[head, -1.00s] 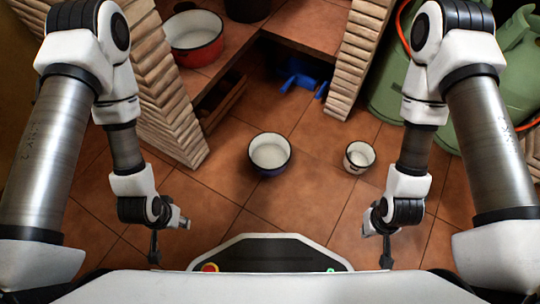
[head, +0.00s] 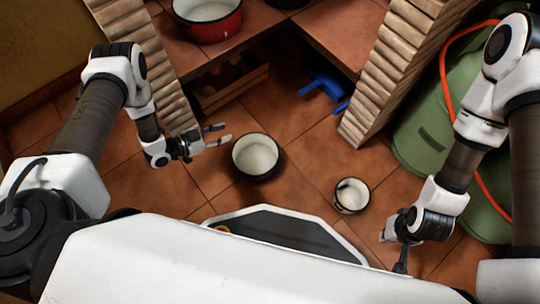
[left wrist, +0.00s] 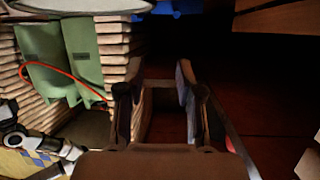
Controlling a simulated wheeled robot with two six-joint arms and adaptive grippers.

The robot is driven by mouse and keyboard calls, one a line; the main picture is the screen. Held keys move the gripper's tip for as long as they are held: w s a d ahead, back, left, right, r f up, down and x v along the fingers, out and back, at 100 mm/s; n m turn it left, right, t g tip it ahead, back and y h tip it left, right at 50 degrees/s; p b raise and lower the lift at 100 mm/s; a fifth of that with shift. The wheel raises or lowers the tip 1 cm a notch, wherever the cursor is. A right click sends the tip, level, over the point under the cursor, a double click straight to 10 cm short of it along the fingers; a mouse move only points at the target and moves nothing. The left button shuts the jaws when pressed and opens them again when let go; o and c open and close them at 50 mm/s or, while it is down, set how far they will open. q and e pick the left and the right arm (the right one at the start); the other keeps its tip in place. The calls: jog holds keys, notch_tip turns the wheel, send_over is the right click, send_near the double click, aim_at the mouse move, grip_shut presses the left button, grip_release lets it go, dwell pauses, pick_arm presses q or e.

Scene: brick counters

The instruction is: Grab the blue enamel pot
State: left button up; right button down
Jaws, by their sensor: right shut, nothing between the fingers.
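The blue enamel pot (head: 256,157) stands upright on the tiled floor in the middle of the head view. It has a pale inside and a dark rim, and little of its blue outside shows. My left gripper (head: 221,134) is just left of the pot, with its fingers spread and pointing towards it. The fingers look apart from the pot and empty. In the left wrist view my left gripper (left wrist: 158,82) also shows open, with nothing clear between the fingers. My right gripper (head: 401,268) is low at the right, shut and empty, away from the pot.
A small white pot (head: 352,195) stands to the right on the floor. A red pot (head: 208,20) sits on the brick counter. A wooden crate (head: 232,90) and a blue stool (head: 322,88) are under it. Green gas cylinders (head: 430,137) stand at the right.

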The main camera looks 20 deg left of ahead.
aim_at(244, 137)
pick_arm(q)
jog(key=shift+n, duration=0.3)
jog(key=f+b, duration=0.1)
jog(key=f, duration=0.1)
jog(key=d+f+b, duration=0.1)
jog(key=f, duration=0.1)
jog(key=f+b, duration=0.1)
jog(key=f, duration=0.1)
jog(key=shift+s+d, duration=0.1)
jog(key=shift+d, duration=0.25)
jog(key=shift+g, duration=0.3)
jog(key=b+x, duration=0.4)
jog(key=x, duration=0.2)
jog(key=shift+w+d, duration=0.15)
jog(key=shift+w, duration=0.15)
jog(key=shift+r, duration=0.1)
grip_shut()
